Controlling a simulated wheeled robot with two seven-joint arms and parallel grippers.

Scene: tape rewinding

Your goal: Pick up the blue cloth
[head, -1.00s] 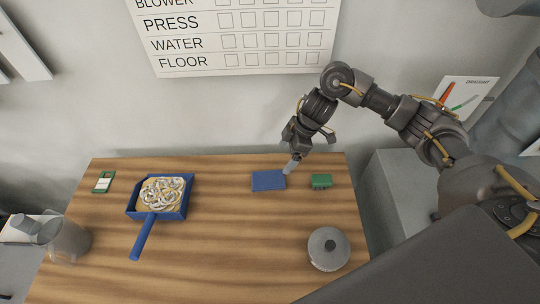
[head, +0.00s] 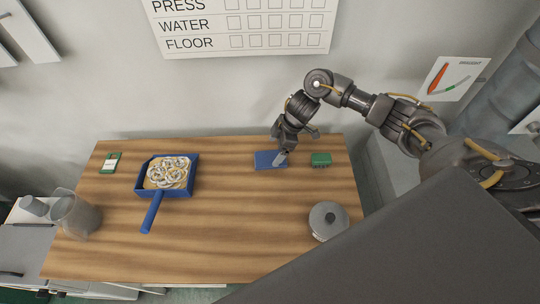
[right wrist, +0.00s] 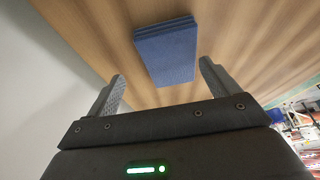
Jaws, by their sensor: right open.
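The blue cloth (head: 266,160) lies folded flat on the wooden table near its back edge, right of the middle. In the right wrist view the cloth (right wrist: 166,52) shows as a folded stack beyond the fingertips, between the lines of the two fingers. My right gripper (head: 281,158) is just above the cloth's right side in the head view and hides part of it. In the right wrist view my right gripper (right wrist: 162,85) is open and empty, its fingers apart on both sides with the cloth ahead of them. My left gripper is not in view.
A green block (head: 320,160) lies close right of the cloth. A round grey lidded pot (head: 327,221) stands at the front right. A blue dustpan (head: 152,212) holding pale rings (head: 168,172) lies left. A clear jug (head: 76,215) stands at the left edge. The table (head: 235,225) is clear in the middle.

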